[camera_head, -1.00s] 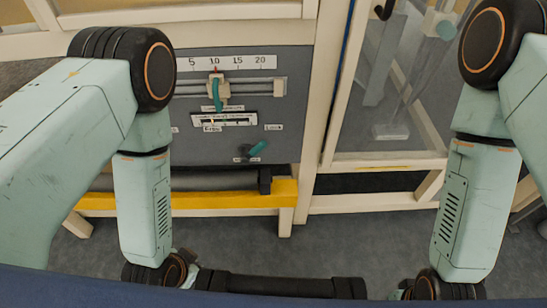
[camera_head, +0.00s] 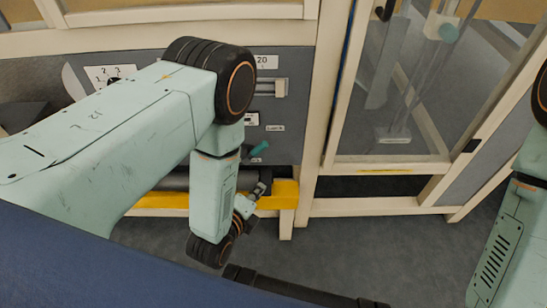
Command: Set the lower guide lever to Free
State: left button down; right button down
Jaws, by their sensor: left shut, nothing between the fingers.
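The lower guide lever (camera_head: 259,148) is a small teal handle low on the grey panel (camera_head: 290,60). It slants up and to the right, towards the small Lock label (camera_head: 275,127). Its pivot and the Free label are hidden behind my left arm. My left gripper (camera_head: 260,188) is shut and empty. It shows just below the lever, in front of the yellow rail, apart from the lever in the picture. My right arm shows at the right edge, and its gripper is out of view.
A yellow rail (camera_head: 285,194) runs below the panel, with a dark roller (camera_head: 172,182) just above it. A cream frame post (camera_head: 318,110) stands right of the panel, beside a glazed door (camera_head: 400,90).

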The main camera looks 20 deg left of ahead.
aim_at(255, 149)
pick_arm(q)
jog(key=r+m, duration=0.1)
jog(key=m, duration=0.1)
jog(key=w+r+m+t, duration=0.1)
jog(key=m, duration=0.1)
jog(key=shift+d, duration=0.1)
pick_arm(e)
jog(key=shift+s+d, duration=0.1)
jog(key=shift+s, duration=0.05)
pick_arm(q)
jog(key=shift+r, duration=0.1)
